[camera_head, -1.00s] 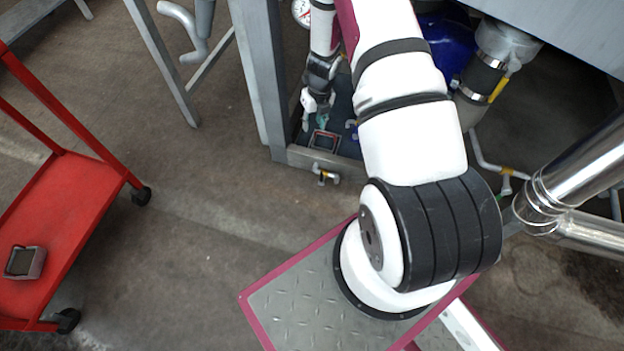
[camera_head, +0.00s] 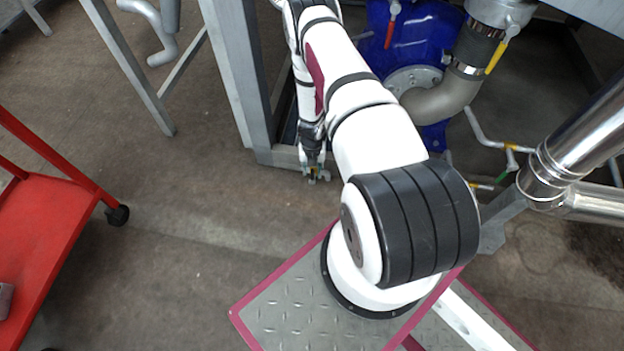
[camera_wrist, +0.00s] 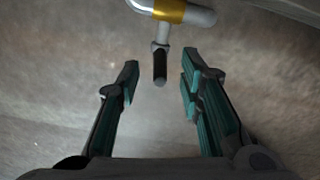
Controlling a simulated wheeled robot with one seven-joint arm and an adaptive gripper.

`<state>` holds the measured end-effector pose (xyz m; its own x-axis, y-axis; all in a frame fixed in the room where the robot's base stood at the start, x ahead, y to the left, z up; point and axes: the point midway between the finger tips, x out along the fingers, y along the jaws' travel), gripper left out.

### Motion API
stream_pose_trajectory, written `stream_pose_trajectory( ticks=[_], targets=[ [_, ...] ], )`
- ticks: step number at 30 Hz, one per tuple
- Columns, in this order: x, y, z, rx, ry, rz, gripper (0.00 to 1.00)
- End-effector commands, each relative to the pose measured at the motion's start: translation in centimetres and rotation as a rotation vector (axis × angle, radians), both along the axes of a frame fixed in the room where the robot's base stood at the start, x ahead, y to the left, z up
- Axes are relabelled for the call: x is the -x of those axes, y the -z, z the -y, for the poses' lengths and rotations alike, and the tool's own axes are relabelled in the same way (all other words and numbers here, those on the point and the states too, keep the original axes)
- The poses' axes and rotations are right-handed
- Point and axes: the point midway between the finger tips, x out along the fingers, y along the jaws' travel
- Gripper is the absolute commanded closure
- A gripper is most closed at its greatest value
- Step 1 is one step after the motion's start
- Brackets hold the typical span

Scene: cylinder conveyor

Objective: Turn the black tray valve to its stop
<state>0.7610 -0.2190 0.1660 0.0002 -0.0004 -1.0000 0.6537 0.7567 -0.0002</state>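The black tray valve handle (camera_wrist: 160,66) shows in the wrist view, hanging from a grey stem below a pipe with a yellow-gold band (camera_wrist: 170,10). My gripper (camera_wrist: 158,80) is open, its two teal-padded fingers standing to the left and right of the black handle. The handle's end lies between the fingertips, with a gap on both sides. In the head view my gripper (camera_head: 313,175) is low at the front edge of the metal frame and covers most of the valve there.
A grey metal frame (camera_head: 240,80) stands beside my arm. Behind it are a blue pump body (camera_head: 432,30), a thick grey pipe (camera_head: 445,98) and a red-handled valve (camera_head: 391,24). A red cart (camera_head: 45,225) stands at the left. The floor (camera_head: 190,210) between is clear.

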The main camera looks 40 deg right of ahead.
Motion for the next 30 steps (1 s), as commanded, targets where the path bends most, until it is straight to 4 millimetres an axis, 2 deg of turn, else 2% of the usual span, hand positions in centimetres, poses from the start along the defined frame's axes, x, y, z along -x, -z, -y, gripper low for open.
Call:
stream_pose_trajectory(
  ticks=[1,3,9,21,22,26,30],
  targets=[
    [0.1,1.4,0.0,-0.001,0.001,-0.001,0.66],
    [0.1,2.5,0.0,-0.001,-0.001,-0.001,0.66],
    [0.1,4.6,0.0,-0.001,-0.001,-0.001,0.66],
    [0.0,5.1,0.0,0.000,0.000,0.000,0.66],
    [0.0,5.1,0.0,0.000,0.000,0.000,0.71],
    [0.0,5.1,0.0,0.000,0.000,0.000,1.00],
    [0.0,5.1,0.0,-0.001,0.000,-0.001,1.00]
  ],
)
